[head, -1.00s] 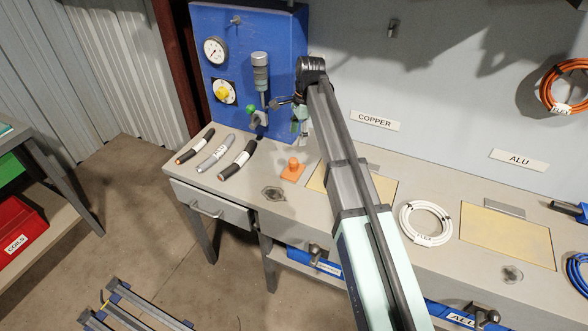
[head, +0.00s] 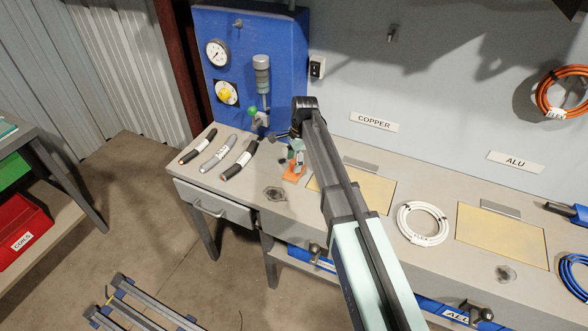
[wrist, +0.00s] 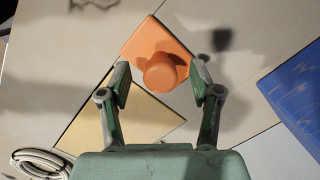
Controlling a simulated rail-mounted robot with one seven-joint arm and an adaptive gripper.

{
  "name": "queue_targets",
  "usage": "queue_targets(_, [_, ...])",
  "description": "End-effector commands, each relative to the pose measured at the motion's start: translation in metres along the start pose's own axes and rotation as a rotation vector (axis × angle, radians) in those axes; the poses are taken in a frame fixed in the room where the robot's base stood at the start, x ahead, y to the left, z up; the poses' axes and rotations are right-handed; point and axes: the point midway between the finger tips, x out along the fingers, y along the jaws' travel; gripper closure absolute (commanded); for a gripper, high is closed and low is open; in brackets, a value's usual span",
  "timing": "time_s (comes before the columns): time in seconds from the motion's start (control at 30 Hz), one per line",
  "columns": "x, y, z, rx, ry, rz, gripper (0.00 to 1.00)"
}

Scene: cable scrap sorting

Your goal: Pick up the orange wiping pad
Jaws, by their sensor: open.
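The orange wiping pad (head: 293,172) is a flat square with a round knob on top. It lies on the grey bench, left of a yellow panel. In the wrist view the pad (wrist: 136,42) is just beyond the fingertips, with its knob (wrist: 161,72) between them. My gripper (wrist: 161,80) is open, one finger on each side of the knob, and holds nothing. In the head view my gripper (head: 296,160) is above the pad and hides part of it. I cannot tell whether the fingers touch the knob.
Several cable pieces (head: 217,153) lie left of the pad. A blue panel (head: 285,70) with a gauge and levers stands behind. A yellow panel (head: 374,193) and a white cable coil (head: 422,223) are to the right. Bare bench surrounds a fitting (head: 274,194) in front.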

Motion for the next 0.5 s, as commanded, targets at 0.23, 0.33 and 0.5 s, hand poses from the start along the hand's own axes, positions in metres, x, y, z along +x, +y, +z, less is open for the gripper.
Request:
queue_targets(0.23, [0.0103,0.0002,0.0,0.0,0.0,0.0,0.36])
queue_targets(0.33, [0.0102,0.0002,0.0,0.0,0.0,0.0,0.36])
queue_targets(0.5, [0.01,0.0002,-0.0001,0.0,0.0,0.0,0.96])
